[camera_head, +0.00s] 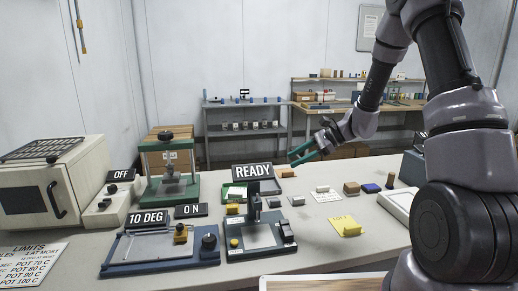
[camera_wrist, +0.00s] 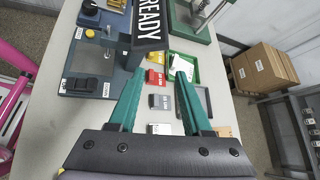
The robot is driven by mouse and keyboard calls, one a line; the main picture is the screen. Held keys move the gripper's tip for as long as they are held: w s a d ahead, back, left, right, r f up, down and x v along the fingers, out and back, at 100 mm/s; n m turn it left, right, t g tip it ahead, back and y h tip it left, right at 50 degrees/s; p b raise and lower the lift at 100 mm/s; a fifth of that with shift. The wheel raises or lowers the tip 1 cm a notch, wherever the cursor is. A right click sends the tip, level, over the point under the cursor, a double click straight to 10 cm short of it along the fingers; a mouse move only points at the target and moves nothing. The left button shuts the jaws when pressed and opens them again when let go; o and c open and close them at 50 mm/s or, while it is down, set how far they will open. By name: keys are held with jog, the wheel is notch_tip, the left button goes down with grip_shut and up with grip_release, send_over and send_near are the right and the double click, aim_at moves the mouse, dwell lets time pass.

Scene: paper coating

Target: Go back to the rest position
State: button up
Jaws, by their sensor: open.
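My arm reaches from the right side of the head view over the back part of the bench. My gripper (camera_head: 294,159) has teal fingers and hangs in the air to the right of the READY sign (camera_head: 252,171). In the wrist view the two fingers of my gripper (camera_wrist: 160,76) stand apart with nothing held between them. Small grey and red blocks and a green tray (camera_wrist: 195,72) lie on the bench below the fingers. The READY sign (camera_wrist: 149,18) also shows close to the left fingertip there.
A dark press-like device (camera_head: 262,236) and a blue plate device (camera_head: 160,248) stand at the front. A green-framed device (camera_head: 168,172) and a cream oven (camera_head: 50,183) stand further left. A yellow sheet (camera_head: 346,227) and several small blocks lie right of centre.

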jog(key=s+d+r+n+t+h, duration=0.2)
jog(key=s+d+r+n+h, duration=0.2)
jog(key=s+r, duration=0.8)
jog(key=s+d+r+n+t+h, duration=0.3)
jog(key=s+d+r+n+h, duration=0.2)
jog(key=s+d+r, duration=0.3)
jog(key=s+r+n, duration=0.1)
jog(key=s+r, duration=0.3)
jog(key=shift+s+n+t, duration=0.3)
